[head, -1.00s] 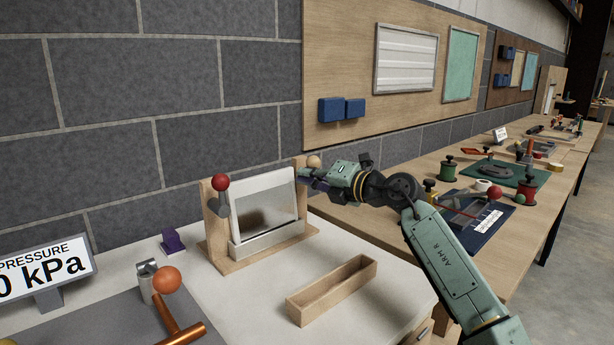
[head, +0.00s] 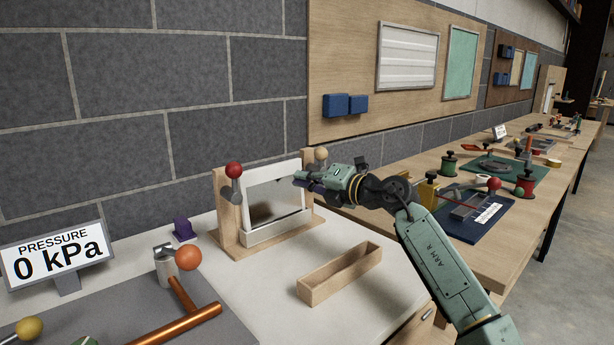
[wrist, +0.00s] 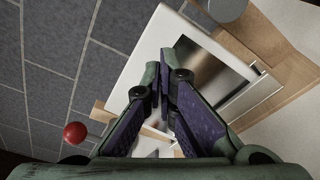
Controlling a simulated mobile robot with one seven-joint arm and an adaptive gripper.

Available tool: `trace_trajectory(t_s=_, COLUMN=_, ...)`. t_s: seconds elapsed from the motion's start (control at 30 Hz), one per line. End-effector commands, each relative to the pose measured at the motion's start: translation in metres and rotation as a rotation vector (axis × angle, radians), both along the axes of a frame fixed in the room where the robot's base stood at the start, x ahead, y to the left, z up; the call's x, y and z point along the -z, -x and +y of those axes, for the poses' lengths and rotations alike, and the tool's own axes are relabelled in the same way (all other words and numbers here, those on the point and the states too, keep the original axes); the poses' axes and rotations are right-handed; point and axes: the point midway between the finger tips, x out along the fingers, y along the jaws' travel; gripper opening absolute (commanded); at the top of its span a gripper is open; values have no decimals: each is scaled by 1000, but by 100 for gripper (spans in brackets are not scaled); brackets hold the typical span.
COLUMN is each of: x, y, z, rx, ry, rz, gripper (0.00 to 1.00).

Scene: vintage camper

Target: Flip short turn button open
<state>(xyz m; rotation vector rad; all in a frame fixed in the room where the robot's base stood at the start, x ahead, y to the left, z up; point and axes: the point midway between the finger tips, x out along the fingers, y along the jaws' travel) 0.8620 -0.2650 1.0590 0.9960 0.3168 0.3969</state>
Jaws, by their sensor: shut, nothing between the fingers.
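A wooden stand (head: 228,215) holds a tilted white-framed panel (head: 275,205) with a dark centre. On its left post is a grey turn button with a red ball (head: 233,170). On its right post is another with a cream ball (head: 321,154) and a short grey stem. Both balls point up; I cannot tell which button is the short one. My gripper (head: 298,180) is shut and empty, in front of the panel's upper right part, left of the cream ball. In the wrist view its fingertips (wrist: 165,78) overlap the panel's white frame (wrist: 140,60); contact is unclear.
An open wooden tray (head: 340,275) lies on the white tabletop in front of the stand. A purple block (head: 184,230), a pressure display (head: 55,260) and an orange-ball lever (head: 188,258) stand to the left. A brick wall is behind.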

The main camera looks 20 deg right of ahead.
Motion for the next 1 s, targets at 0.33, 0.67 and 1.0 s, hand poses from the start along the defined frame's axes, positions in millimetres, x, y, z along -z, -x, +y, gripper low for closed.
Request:
trace_trajectory(t_s=0.33, x=-6, y=67, z=-37, rx=9, ry=0, rz=-5, gripper=0)
trace_trajectory(t_s=0.67, x=-10, y=80, z=-43, rx=6, ry=0, rz=-4, gripper=0)
trace_trajectory(t_s=1.0, x=-10, y=80, z=-43, rx=7, ry=-1, rz=-4, gripper=0)
